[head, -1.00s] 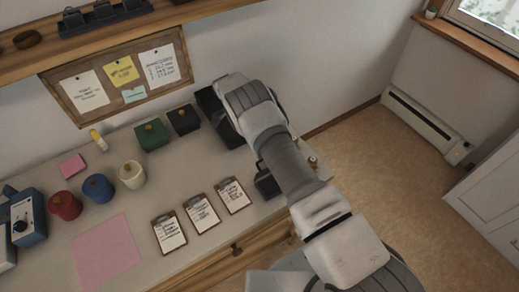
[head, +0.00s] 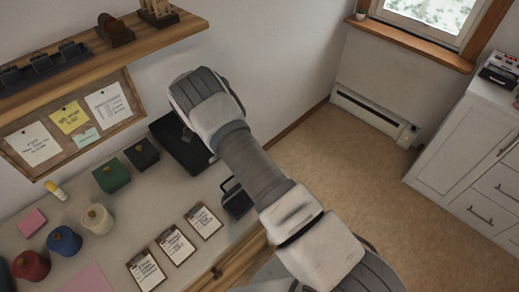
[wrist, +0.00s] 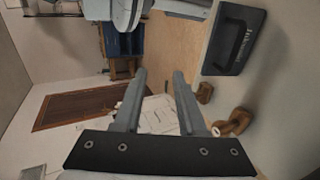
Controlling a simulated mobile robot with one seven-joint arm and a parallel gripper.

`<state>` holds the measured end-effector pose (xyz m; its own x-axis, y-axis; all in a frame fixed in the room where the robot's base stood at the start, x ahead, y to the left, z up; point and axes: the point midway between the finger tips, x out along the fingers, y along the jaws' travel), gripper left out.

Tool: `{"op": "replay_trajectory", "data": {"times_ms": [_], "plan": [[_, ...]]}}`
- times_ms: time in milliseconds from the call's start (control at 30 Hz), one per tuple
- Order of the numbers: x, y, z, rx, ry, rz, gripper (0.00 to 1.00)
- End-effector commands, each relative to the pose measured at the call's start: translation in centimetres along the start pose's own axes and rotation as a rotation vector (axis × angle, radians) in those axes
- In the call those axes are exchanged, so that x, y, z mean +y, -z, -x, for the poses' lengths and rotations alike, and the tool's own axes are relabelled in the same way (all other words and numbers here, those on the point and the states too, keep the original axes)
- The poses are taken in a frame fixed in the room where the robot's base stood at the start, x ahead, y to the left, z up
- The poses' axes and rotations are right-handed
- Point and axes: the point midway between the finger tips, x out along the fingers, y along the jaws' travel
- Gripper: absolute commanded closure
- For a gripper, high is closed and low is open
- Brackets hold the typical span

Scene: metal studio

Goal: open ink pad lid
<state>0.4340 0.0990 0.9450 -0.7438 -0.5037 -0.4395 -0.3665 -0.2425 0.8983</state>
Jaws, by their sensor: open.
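A black, flat, box-like object with pale lettering, which I take to be the ink pad (wrist: 238,40), is at the upper right of the wrist view, on a pale surface. It looks shut there. A small dark object that seems to be the same pad (head: 237,200) shows in the head view, near the table's right end, beside my arm. My gripper (wrist: 159,75) is open and empty in the wrist view. Its fingers are left of the pad and apart from it. In the head view, my fingers are hidden behind my arm.
Wooden-handled stamps (wrist: 232,122) stand near the pad. A larger black case (head: 180,147) is behind my arm. Clipboards (head: 176,246), a green box (head: 112,176) and spools (head: 96,219) share the table. A wooden shelf (head: 100,62) runs above. Floor at right is clear.

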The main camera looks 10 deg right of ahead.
Motion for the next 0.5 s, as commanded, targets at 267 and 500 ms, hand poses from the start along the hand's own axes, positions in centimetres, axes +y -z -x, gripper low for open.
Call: {"op": "replay_trajectory", "data": {"times_ms": [267, 500], "plan": [[3.6, 3.0, -1.6, -0.001, 0.001, -0.002, 0.6], [4.9, 4.0, -2.2, 0.0, 0.0, 0.0, 0.6]]}}
